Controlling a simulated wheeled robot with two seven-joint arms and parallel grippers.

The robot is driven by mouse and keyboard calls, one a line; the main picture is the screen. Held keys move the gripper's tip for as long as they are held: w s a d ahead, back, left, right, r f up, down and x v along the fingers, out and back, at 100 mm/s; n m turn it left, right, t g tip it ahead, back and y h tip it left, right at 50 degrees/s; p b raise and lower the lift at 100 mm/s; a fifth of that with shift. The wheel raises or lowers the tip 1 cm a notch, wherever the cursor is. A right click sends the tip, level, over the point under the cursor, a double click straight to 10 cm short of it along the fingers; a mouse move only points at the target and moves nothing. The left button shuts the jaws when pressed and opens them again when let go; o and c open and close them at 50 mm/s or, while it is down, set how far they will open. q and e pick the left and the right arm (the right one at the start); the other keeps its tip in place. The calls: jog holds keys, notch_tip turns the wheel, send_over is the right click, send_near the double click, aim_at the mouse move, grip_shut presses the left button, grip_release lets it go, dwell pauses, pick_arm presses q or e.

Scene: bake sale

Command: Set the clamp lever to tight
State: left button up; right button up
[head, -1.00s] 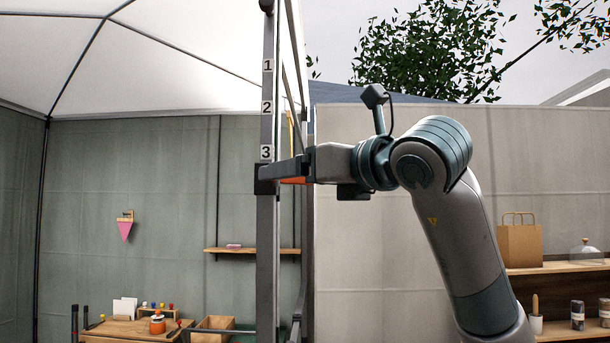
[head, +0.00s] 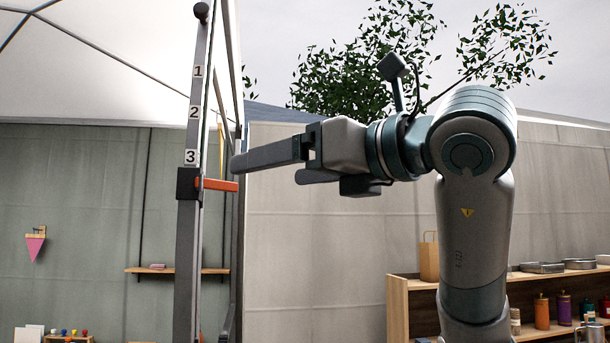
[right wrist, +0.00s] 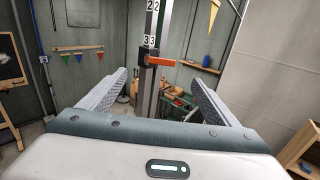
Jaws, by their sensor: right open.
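The orange clamp lever (head: 219,185) sticks out to the right, nearly level, from a dark clamp block (head: 187,184) on the upright post (head: 187,250), just below the number 3. The lever also shows in the right wrist view (right wrist: 160,62), pointing right, beyond and above the space between my fingers. My right gripper (head: 268,171) is open and empty, to the right of the lever and apart from it. Its two spread fingers show in the right wrist view (right wrist: 158,80). My left gripper is not in view.
The post carries the numbers 1, 2 and 3 and belongs to a tall frame. A wooden shelf unit (head: 398,300) with a paper bag and jars stands at lower right. A small wall shelf (head: 165,270) and a pink pennant (head: 35,247) are behind at left.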

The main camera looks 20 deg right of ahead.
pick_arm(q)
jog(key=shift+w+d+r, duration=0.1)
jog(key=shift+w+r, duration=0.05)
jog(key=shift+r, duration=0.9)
pick_arm(e)
jog(key=shift+v, duration=1.9)
jog(key=shift+c, duration=0.4)
